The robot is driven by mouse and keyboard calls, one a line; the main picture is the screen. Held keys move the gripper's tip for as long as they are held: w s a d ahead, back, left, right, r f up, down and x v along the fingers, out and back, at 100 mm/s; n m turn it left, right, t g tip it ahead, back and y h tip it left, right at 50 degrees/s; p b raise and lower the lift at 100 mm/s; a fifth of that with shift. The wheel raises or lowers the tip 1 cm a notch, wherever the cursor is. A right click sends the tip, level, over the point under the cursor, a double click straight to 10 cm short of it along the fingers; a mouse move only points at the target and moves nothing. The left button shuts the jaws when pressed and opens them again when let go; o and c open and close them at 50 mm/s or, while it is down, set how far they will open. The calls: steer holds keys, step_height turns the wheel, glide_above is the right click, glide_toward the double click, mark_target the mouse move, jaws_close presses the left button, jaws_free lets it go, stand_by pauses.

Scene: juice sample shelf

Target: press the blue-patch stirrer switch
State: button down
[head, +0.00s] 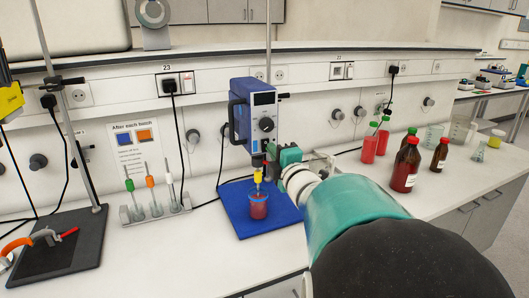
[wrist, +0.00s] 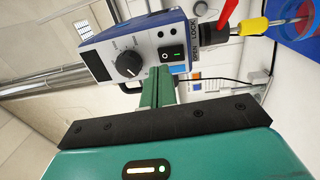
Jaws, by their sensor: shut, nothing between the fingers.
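The blue overhead stirrer (head: 254,112) stands above the blue base plate (head: 262,222), with a display and a round dark knob on its front. In the wrist view the stirrer (wrist: 98,62) fills the upper middle. My gripper (head: 272,150) is in front of the stirrer's lower part. In the wrist view my shut, empty gripper (wrist: 163,72) points up just below the switch; contact cannot be told.
A beaker of red juice (head: 258,208) stands under the stirrer's yellow collar (head: 258,177). A notice (head: 137,145) bears blue and orange patches. A rack (head: 155,213) of several probes is left. Bottles (head: 405,166) stand right. The front bench between rack and plate is clear.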

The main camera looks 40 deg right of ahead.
steer(key=r+v, duration=0.2)
steer(key=v, duration=0.8)
steer(key=shift+s+r, duration=0.2)
steer(key=shift+s, duration=0.1)
steer(key=shift+a, duration=0.15)
